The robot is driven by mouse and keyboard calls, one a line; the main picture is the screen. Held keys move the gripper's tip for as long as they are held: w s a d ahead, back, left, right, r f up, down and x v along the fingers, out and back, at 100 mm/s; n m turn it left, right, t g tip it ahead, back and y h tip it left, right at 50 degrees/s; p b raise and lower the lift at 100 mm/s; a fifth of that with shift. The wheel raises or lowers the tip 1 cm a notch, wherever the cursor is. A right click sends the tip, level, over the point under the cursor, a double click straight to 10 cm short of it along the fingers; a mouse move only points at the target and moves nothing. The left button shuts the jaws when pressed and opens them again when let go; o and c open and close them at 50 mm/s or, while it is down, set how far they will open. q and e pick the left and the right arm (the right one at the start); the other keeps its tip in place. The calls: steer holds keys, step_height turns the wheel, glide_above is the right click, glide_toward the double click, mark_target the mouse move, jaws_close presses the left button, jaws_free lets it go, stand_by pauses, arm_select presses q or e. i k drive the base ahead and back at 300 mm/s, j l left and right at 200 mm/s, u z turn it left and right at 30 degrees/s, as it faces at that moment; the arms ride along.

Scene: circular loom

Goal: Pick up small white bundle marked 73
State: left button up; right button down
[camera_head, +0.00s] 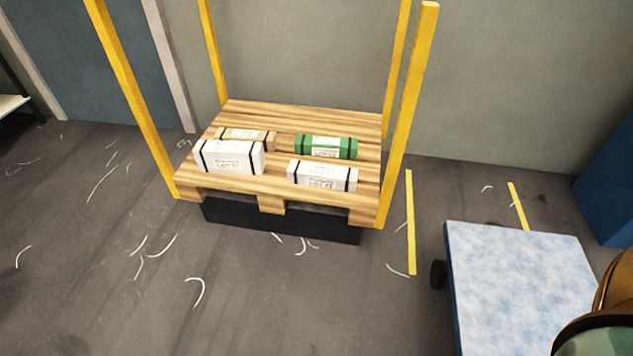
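A small white bundle (322,176) with dark straps lies at the front right of a wooden pallet (300,112). A larger white bundle (228,157) with dark straps lies at the front left. Both have printed labels, too small to read, so I cannot tell which is marked 73. Neither of my grippers is in view.
A tan bundle (262,138) and a green bundle (327,146) lie behind the white ones. Yellow posts (407,110) stand at the pallet's corners. A pale blue cart top (520,290) is at the lower right. Floor in front of the pallet is open, with scattered white strands.

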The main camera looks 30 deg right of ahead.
mark_target(309, 173)
steer(key=z, duration=0.4)
steer(key=i+j+z, duration=0.1)
steer(key=z, duration=0.3)
steer(key=i+j+z, duration=0.1)
steer(key=z, duration=0.7)
steer(key=i+j+z, duration=0.1)
steer(key=z, duration=0.3)
steer(key=j+z, duration=0.35)
steer(key=j, duration=0.2)
steer(key=j+z, duration=0.35)
steer(key=j, duration=0.3)
steer(key=j+z, duration=0.4)
steer(key=j, duration=0.6)
steer(key=k+j, duration=0.15)
steer(key=j, duration=0.7)
steer(key=k+j+z, duration=0.1)
steer(key=j, duration=0.35)
steer(key=k, duration=0.05)
